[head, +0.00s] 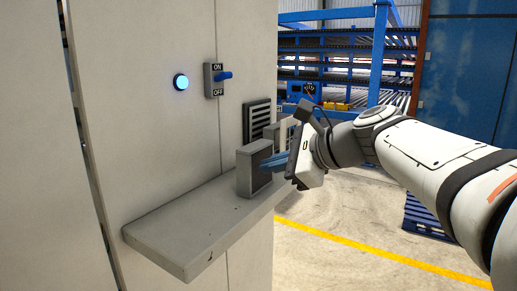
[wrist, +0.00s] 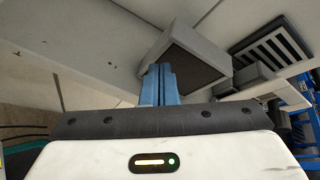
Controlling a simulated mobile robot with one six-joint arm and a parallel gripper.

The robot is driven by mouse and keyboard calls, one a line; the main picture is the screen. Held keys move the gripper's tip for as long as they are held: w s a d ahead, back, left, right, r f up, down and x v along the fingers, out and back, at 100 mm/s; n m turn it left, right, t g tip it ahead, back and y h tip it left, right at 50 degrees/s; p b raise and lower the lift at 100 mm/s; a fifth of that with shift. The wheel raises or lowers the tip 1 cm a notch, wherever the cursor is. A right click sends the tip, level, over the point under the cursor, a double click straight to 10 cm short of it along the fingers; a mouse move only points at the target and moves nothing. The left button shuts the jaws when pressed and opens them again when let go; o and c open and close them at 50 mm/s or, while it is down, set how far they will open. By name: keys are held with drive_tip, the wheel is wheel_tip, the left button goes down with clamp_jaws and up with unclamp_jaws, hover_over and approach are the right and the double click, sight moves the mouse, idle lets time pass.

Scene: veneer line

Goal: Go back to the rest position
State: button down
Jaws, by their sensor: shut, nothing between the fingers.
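My gripper (head: 277,162) is at the shelf on the cabinet wall, its blue fingers together and empty. In the head view the fingertips are close to a grey box (head: 256,168) with a dark face, standing on the shelf (head: 195,225). I cannot tell whether they touch it. In the wrist view the blue fingers (wrist: 159,72) point at the dark face of the box (wrist: 188,57). My arm reaches in from the right.
A blue lit button (head: 181,82) and an ON/OFF switch (head: 217,78) with a blue lever are on the wall. A vent (head: 258,120) is behind the box. Blue racks (head: 345,50) stand at the back. A blue pallet (head: 425,215) lies right. Floor below is open.

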drive_tip(key=s+d+f+n+g+h, duration=0.1)
drive_tip(key=s+d+f+n+h, duration=0.2)
drive_tip(key=f, duration=0.6)
drive_tip(key=s+d+f+n+g+h+b, duration=0.1)
drive_tip(key=s+d+f+n+h, duration=0.3)
drive_tip(key=s+f+n, duration=0.4)
drive_tip(key=s+d+f+n+g+h+b, duration=0.1)
drive_tip(key=s+d+f+n, duration=0.4)
drive_tip(key=f, duration=0.6)
drive_tip(key=shift+s+f+n+g+h, duration=0.25)
drive_tip(key=shift+s+n+g+h, duration=0.5)
drive_tip(key=shift+h, duration=0.45)
drive_tip(key=shift+w, duration=0.1)
